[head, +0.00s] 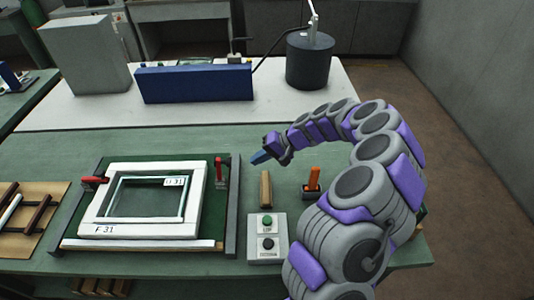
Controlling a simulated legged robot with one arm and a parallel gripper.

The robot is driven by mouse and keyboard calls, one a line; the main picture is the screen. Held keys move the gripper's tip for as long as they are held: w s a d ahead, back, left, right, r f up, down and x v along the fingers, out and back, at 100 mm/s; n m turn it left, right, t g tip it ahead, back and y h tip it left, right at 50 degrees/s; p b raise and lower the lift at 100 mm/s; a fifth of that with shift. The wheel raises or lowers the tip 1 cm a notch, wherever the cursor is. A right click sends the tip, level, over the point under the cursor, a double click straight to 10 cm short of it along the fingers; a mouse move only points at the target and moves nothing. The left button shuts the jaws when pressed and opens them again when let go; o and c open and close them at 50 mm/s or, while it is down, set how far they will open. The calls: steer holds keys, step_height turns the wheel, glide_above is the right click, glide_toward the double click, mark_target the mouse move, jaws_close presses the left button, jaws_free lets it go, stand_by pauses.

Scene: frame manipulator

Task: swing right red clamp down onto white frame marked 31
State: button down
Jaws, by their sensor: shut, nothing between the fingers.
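The white frame (146,228), marked "F 31" at its lower left, lies flat in a dark fixture on the green bench. A small label with "31" shows at its inner upper right corner. The right red clamp (219,170) stands upright at the frame's right side. The left red clamp (93,181) lies about level at the frame's left edge. My gripper (260,158) is shut and empty, with its blue tip pointing left. It is a little right of the right clamp and apart from it in the picture.
A grey control box (268,253) with a green and a black button stands right of the fixture. A wooden block (265,188) and an orange-handled tool (313,179) are near my arm. A blue box (194,84) and a dark cylinder (310,62) stand on the white table behind.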

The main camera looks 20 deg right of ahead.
mark_target(229, 159)
steer(key=w+a+r+h+p, duration=0.1)
steer(key=a+p, duration=0.1)
steer(key=a, duration=0.1)
steer(key=w+a+r+g+h+p, duration=0.1)
steer(key=a+p, duration=0.2)
steer(key=w+a+h+p, duration=0.1)
steer(key=a+h+p, duration=0.1)
steer(key=a, duration=0.1)
steer(key=shift+r+g+p, duration=0.3)
steer(key=shift+r+p, duration=0.05)
steer(key=shift+r, duration=0.05)
steer(key=a+h+p, duration=0.1)
steer(key=a+p, duration=0.1)
steer(key=w+a+g+h+p, duration=0.1)
steer(key=a+h+p, duration=0.1)
steer(key=shift+a+r+h+p, duration=0.1)
steer(key=shift+h+p, duration=0.2)
steer(key=shift+p, duration=0.1)
steer(key=shift+w+a+f+g+h+b, duration=0.3)
steer(key=shift+w+a+f+h+b, duration=0.25)
steer(key=shift+a+h, duration=0.6)
steer(key=shift+w+a+f+g+h+b, duration=0.35)
steer(key=shift+a+f+h+b, duration=0.4)
steer(key=shift+a, duration=0.65)
steer(key=shift+w+a+f+g+h+b, duration=0.3)
steer(key=shift+w+a+f+h, duration=0.2)
steer(key=shift+a+h, duration=0.7)
steer(key=shift+w+a+f+b, duration=0.15)
steer(key=shift+a+f+b, duration=0.45)
steer(key=shift+a+f, duration=0.2)
